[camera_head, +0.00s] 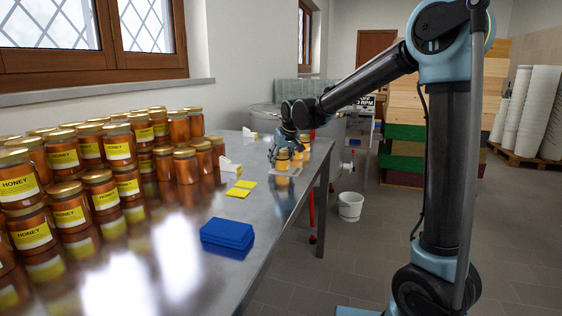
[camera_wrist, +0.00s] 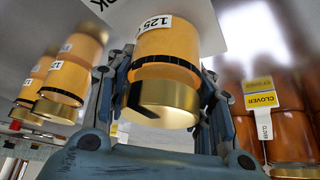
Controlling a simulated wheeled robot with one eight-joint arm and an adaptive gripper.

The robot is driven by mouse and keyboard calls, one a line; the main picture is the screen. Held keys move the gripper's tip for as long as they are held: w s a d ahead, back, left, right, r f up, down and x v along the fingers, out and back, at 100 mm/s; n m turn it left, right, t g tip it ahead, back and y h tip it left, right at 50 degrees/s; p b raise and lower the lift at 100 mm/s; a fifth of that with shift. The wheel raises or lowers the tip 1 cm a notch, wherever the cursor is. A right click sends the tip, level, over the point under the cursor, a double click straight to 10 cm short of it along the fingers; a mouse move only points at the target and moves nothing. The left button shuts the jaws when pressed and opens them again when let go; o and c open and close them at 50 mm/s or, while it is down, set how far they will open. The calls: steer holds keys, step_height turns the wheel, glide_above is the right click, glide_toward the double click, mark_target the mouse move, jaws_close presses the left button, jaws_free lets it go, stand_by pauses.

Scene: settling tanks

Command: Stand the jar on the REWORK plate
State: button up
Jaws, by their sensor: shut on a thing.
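A small honey-coloured jar (camera_wrist: 165,60) with a gold lid, a dark band and a white label reading "125" is between the fingers of my gripper (camera_wrist: 168,85). The wrist view shows it upside down, lid toward the camera. A white plate (camera_wrist: 218,28) with partly visible dark lettering lies behind its base; whether they touch, I cannot tell. The lettering is too cut off to read in full. In the head view my gripper (camera_head: 284,143) is low over the far end of the table, by small jars and a pale plate (camera_head: 288,171).
Similar small jars (camera_wrist: 68,70) stand close beside the held jar. Larger honey jars (camera_head: 118,150) crowd the left of the metal table (camera_head: 185,260). A white bucket (camera_head: 350,206) stands on the floor.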

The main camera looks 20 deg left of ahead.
steer(key=o, duration=1.3)
steer(key=shift+c, duration=0.2)
steer(key=v, duration=1.2)
steer(key=s+d+f+m+h, duration=0.1)
steer(key=s+d+f, duration=0.2)
steer(key=d, duration=0.6)
steer(key=s+d+f+m+h, duration=0.15)
steer(key=s+d, duration=0.25)
steer(key=d, duration=0.6)
steer(key=s+d+f+m, duration=0.2)
steer(key=s+d+f, duration=0.1)
steer(key=d, duration=0.6)
steer(key=s+d+f+m+g+h, duration=0.1)
steer(key=s+d+f+m+g, duration=0.1)
steer(key=s+d+f, duration=1.3)
steer(key=s+f+m, duration=0.1)
steer(key=s, duration=0.2)
steer(key=shift+s, duration=0.25)
